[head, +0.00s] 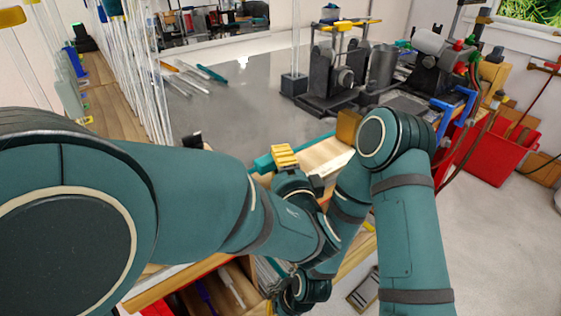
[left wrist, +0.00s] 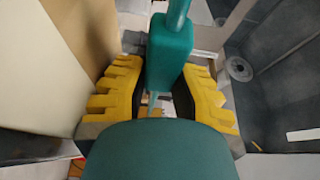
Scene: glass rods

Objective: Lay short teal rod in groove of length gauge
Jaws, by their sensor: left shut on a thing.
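My left gripper (head: 285,157), with ribbed yellow fingers, is shut on a teal block that sits on a teal rod (head: 262,164). In the left wrist view the block (left wrist: 168,52) stands between the yellow fingers, and the rod (left wrist: 179,12) runs out of its top. In the head view the rod lies across the picture over the bench's near edge, beside a pale wooden surface (head: 322,158). I cannot pick out the length gauge or its groove for certain. My right gripper does not show; only parts of the right arm do.
Several loose rods (head: 187,80) and a teal rod (head: 212,73) lie on the grey bench top (head: 235,115). Upright glass rods line the left. A dark machine (head: 330,80) stands at the back. A red bin (head: 500,145) is at the right. The bench's middle is clear.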

